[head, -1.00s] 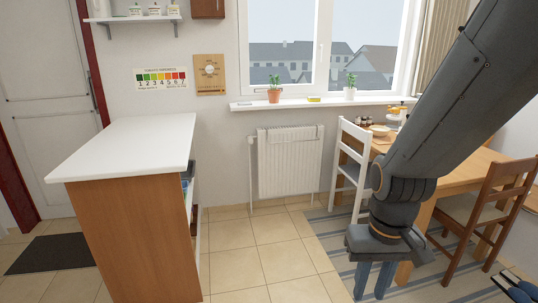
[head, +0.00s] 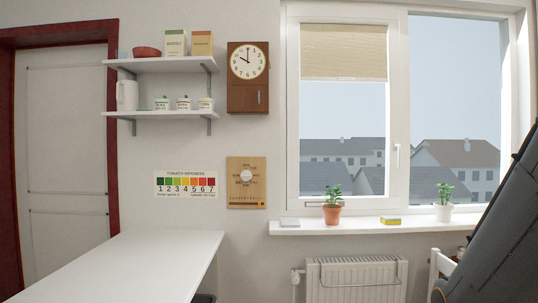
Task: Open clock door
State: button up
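The wall clock (head: 248,77) hangs on the wall left of the window, beside the shelves. It has a brown wooden case with a round white dial at the top. Below the dial is the small wooden clock door (head: 248,98), which looks shut, with a small handle toward its right side. Part of my dark arm shows at the lower right edge, well away from the clock. My gripper is outside the view.
A white-topped counter (head: 130,265) stands below, left of the clock. Two wall shelves (head: 160,64) hold boxes, a bowl and jars. The windowsill (head: 365,226) bears potted plants. A radiator (head: 355,280) is below it.

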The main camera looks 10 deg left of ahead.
aim_at(241, 99)
jog(key=u, duration=0.45)
jog(key=i, duration=1.85)
jog(key=u, duration=0.5)
